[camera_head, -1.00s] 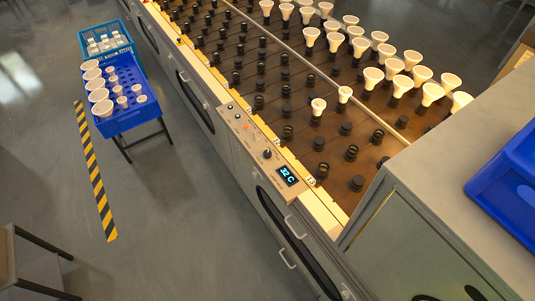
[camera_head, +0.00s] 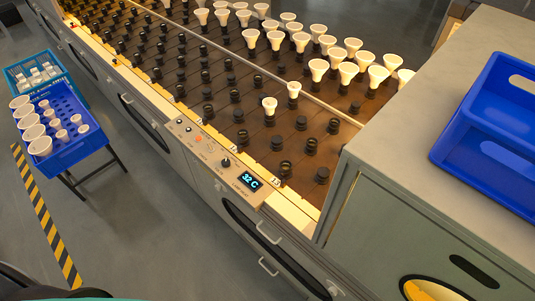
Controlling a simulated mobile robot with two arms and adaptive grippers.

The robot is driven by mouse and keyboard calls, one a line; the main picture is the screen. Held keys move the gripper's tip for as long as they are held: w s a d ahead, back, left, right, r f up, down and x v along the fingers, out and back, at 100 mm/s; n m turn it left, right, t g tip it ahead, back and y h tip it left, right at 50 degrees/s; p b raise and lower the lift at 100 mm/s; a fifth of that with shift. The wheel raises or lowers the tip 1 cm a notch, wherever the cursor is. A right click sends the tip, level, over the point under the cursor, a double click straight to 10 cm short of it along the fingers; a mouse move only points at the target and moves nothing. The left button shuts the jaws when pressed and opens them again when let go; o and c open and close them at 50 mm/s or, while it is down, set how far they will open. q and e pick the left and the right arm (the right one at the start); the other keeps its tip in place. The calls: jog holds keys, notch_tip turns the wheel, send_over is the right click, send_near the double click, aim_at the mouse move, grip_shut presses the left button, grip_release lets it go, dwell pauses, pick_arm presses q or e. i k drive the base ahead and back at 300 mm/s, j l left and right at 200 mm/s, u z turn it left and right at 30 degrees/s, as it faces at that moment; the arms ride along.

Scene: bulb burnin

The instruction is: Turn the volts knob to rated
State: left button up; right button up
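A beige control panel (camera_head: 210,158) sits on the near edge of the long bulb rack. A black knob with a pale pointer mark (camera_head: 226,162) is on it, just left of the lit display (camera_head: 250,181), which reads 32 C. The small lettering by the knob is too small to read, and I cannot tell its setting. Small buttons and an orange light (camera_head: 199,139) are further up the panel. Nothing touches the knob. Neither of my grippers is in view.
The rack (camera_head: 300,105) holds several white bulbs and many empty black sockets. A grey cabinet (camera_head: 400,150) with a blue bin (camera_head: 462,150) on top stands at right. A blue crate of bulbs (camera_head: 75,150) is on a stand at left. The floor between is clear.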

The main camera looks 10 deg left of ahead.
aim_at(226, 163)
jog(key=j+z, duration=0.5)
jog(key=j, duration=0.15)
jog(key=j+z, duration=0.45)
jog(key=j, duration=0.2)
